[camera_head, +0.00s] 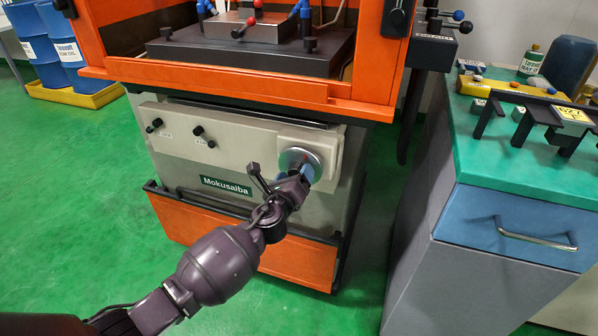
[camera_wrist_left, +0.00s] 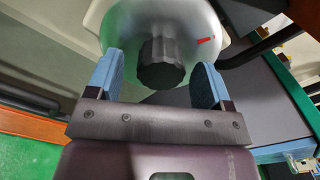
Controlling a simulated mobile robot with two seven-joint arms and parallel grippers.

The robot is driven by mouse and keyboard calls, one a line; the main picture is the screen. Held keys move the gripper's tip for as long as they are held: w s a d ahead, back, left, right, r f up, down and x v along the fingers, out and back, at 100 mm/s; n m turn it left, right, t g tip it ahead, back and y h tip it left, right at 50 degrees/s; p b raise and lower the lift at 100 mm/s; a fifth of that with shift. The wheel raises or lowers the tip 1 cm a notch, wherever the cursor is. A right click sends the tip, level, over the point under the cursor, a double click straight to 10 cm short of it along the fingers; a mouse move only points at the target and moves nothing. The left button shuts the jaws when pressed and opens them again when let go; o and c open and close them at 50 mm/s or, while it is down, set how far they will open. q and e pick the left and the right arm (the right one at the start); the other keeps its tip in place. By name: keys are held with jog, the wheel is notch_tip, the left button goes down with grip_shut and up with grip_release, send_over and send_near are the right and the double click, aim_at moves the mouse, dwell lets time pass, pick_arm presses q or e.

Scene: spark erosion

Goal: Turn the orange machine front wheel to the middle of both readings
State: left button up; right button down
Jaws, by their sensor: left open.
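The orange machine (camera_head: 235,205) stands in the middle of the head view, with a beige front panel. Its front wheel (camera_head: 293,157) is a round silver dial at the panel's right side. In the left wrist view the wheel (camera_wrist_left: 185,22) shows a dark ribbed knob (camera_wrist_left: 161,64) and a red mark at its upper right. My left gripper (camera_head: 307,173) is right in front of the wheel. Its blue fingers (camera_wrist_left: 157,80) are open, one on each side of the knob, with visible gaps. The gripper partly hides the wheel in the head view. My right gripper is not in view.
A dark rail (camera_head: 190,196) runs along the machine's lower front. Small dark knobs (camera_head: 198,131) sit on the panel's left. A cabinet with a green top (camera_head: 530,180) stands at the right, holding tools and bottles. Blue drums (camera_head: 70,50) stand at the far left. Green floor (camera_head: 75,190) is clear at left.

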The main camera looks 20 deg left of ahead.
pick_arm(q)
jog(key=s+p, duration=0.2)
jog(key=s, duration=0.8)
jog(key=shift+s+a, duration=0.2)
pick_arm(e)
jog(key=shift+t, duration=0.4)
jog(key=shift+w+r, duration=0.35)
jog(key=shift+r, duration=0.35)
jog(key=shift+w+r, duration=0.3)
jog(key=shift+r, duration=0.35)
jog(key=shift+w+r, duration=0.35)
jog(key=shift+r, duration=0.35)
